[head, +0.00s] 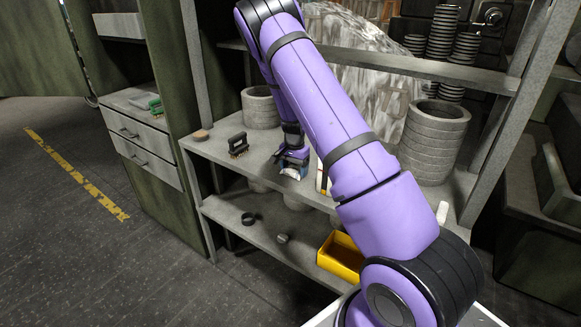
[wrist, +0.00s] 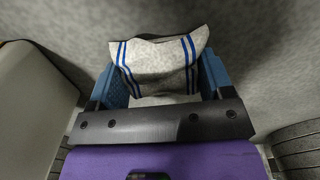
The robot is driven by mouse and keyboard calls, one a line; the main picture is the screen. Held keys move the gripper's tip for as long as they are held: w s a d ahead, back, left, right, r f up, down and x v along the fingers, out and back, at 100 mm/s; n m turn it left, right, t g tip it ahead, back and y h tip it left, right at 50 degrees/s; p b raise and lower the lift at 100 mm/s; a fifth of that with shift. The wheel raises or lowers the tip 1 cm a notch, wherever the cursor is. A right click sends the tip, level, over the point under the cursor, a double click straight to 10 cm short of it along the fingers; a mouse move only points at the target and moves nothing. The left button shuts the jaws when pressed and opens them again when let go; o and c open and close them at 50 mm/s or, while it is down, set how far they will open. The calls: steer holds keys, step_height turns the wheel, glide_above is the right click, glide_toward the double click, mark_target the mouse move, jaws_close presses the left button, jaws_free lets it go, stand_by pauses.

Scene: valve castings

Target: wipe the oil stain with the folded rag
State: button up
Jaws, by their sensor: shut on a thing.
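The folded rag (wrist: 156,68) is pale grey with blue stripes. In the wrist view it is bunched between the two blue fingers of my gripper (wrist: 163,80), which is shut on it. In the head view my gripper (head: 292,166) is low over the upper shelf board (head: 218,157), with a bit of the rag (head: 293,173) showing under it. The rag is at or just above the board; I cannot tell if it touches. A dark strip shows at the rag's far edge in the wrist view, stain or shadow unclear. I cannot make out the oil stain for certain.
A black brush (head: 238,145) stands left of my gripper and a grey ring casting (head: 260,107) behind it. A white item (head: 321,179) stands close on the right, partly behind my arm. Stacked rings (head: 435,142) stand farther right. A yellow bin (head: 340,257) is on the lower shelf.

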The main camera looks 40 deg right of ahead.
mark_target(275, 166)
steer(key=shift+s+d, duration=0.25)
steer(key=shift+s, duration=0.45)
steer(key=shift+w, duration=0.1)
steer(key=shift+w+a, duration=0.4)
steer(key=shift+w, duration=0.65)
steer(key=shift+w+a, duration=0.4)
steer(key=shift+w, duration=0.7)
steer(key=shift+w+a, duration=0.4)
steer(key=shift+w, duration=0.65)
steer(key=shift+w+a+f, duration=0.1)
steer(key=shift+w+a, duration=0.2)
steer(key=shift+w, duration=0.4)
steer(key=shift+w+a, duration=0.25)
steer(key=shift+w, duration=0.45)
steer(key=shift+r, duration=3)
